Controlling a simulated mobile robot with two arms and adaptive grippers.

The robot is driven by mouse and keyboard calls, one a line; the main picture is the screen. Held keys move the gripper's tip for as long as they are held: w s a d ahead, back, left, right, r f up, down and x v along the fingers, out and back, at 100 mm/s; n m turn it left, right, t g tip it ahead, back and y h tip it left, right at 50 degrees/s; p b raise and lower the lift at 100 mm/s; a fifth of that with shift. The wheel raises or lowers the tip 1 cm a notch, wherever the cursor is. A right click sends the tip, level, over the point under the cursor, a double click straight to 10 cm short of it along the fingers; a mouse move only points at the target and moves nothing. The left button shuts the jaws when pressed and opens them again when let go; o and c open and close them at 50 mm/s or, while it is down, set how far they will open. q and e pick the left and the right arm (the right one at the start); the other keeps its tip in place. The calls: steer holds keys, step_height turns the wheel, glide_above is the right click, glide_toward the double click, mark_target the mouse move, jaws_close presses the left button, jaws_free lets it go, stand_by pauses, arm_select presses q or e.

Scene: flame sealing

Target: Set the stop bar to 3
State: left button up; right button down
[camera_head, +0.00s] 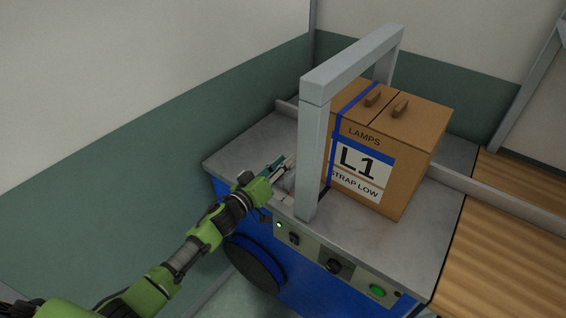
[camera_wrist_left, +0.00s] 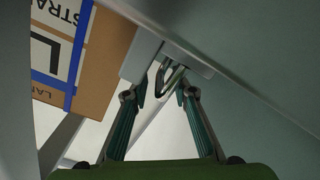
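My left gripper (camera_head: 280,172) reaches over the left part of the strapping machine's grey top (camera_head: 238,150), beside the near post of the grey arch (camera_head: 311,155). In the left wrist view its two fingers (camera_wrist_left: 163,93) stand apart, with a bent metal handle (camera_wrist_left: 172,80) between or just beyond the tips. Contact cannot be told. The handle sits on a light grey block (camera_wrist_left: 190,60). I cannot tell whether this is the stop bar, and no scale or number 3 can be read. My right gripper is not in view.
A cardboard box (camera_head: 408,185) labelled L1, "strap low", stands under the arch with a blue strap (camera_head: 335,150) around it. The front panel has a black knob (camera_head: 333,265), a black switch (camera_head: 294,239) and a green button (camera_head: 377,290). A wooden-topped surface (camera_head: 500,235) lies right.

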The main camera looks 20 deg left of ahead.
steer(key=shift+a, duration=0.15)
arm_select(q)
jaws_close()
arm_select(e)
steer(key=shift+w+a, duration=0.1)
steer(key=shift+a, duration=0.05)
